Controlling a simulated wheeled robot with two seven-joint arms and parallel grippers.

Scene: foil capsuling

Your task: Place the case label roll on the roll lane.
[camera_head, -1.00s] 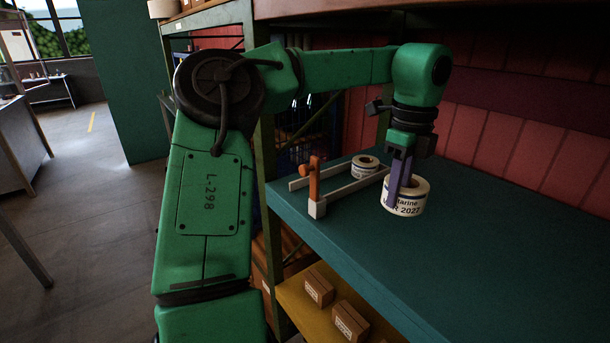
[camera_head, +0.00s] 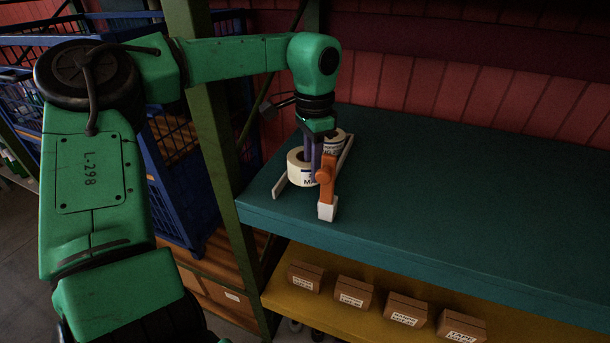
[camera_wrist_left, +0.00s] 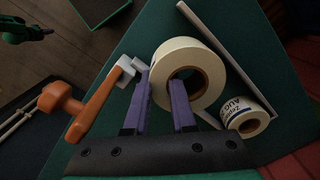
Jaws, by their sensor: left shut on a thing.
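The case label roll, a large white roll with dark print (camera_head: 298,168), is at the roll lane, beside its left rail (camera_head: 282,186). My left gripper (camera_head: 313,172) points down and is shut on the roll's wall. In the left wrist view one purple finger is inside the core of the roll (camera_wrist_left: 202,58), the other outside. The lane's right rail (camera_head: 347,153) runs toward the back. I cannot tell whether the roll touches the shelf.
A smaller printed roll (camera_head: 334,139) stands behind in the lane. The teal shelf (camera_head: 430,190) is clear to the right. A green post (camera_head: 210,110) and blue wire cage (camera_head: 170,170) are left. Several cartons (camera_head: 355,291) sit on the yellow shelf below.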

